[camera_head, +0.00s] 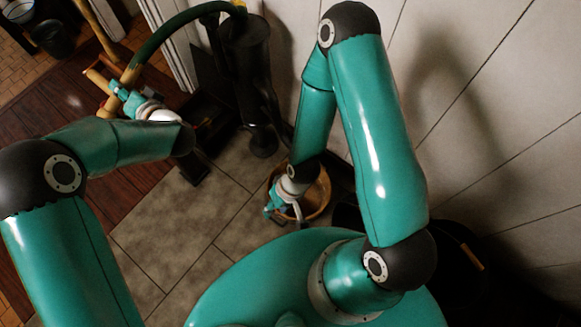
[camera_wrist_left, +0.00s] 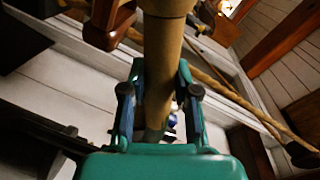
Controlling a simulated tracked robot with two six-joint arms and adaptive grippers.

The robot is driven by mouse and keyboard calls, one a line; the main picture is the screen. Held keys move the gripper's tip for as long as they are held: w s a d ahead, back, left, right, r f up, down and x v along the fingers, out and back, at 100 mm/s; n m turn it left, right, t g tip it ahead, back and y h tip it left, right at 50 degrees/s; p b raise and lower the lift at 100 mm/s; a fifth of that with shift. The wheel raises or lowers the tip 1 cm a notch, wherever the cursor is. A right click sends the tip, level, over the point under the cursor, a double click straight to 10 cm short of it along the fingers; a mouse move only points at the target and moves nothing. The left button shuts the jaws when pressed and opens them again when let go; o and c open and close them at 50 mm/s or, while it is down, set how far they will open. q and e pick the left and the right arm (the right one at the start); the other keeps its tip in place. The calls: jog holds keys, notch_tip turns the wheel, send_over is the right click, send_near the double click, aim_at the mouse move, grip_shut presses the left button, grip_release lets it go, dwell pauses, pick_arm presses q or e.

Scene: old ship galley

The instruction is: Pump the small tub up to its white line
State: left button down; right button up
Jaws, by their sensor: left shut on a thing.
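The hand pump (camera_head: 246,70) is a dark upright body against the white wall. Its long curved green lever (camera_head: 165,35) reaches left and down to a wooden grip (camera_head: 98,78). My left gripper (camera_head: 118,92) is shut on this wooden grip; in the left wrist view its two fingers stand either side of the pale wooden shaft (camera_wrist_left: 162,60). The small wooden tub (camera_head: 322,196) stands on the floor below and right of the pump, partly covered by my right arm. My right gripper (camera_head: 277,208) is at the tub's left side. Its fingers are too small to judge. The white line and water level are hidden.
A dark bucket (camera_head: 48,37) stands at the far left on the brick floor. A dark pail with a wooden-gripped handle (camera_head: 472,257) stands at the right by the wall. Grey floor tiles (camera_head: 170,245) between my arms are clear.

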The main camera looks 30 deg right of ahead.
pick_arm(q)
notch_tip(320, 180, down, 8)
jog(key=n+b, duration=0.2)
jog(key=b, duration=0.5)
jog(key=shift+d+h, duration=0.4)
jog(key=shift+f, duration=0.2)
jog(key=shift+w+d+f+n+b, duration=0.15)
jog(key=shift+d+f+n+b, duration=0.15)
jog(key=shift+f+n+b, duration=0.5)
jog(key=shift+r+m, duration=0.2)
jog(key=shift+m, duration=0.1)
jog(key=c, duration=0.5)
grip_release()
jog(key=shift+r, duration=0.1)
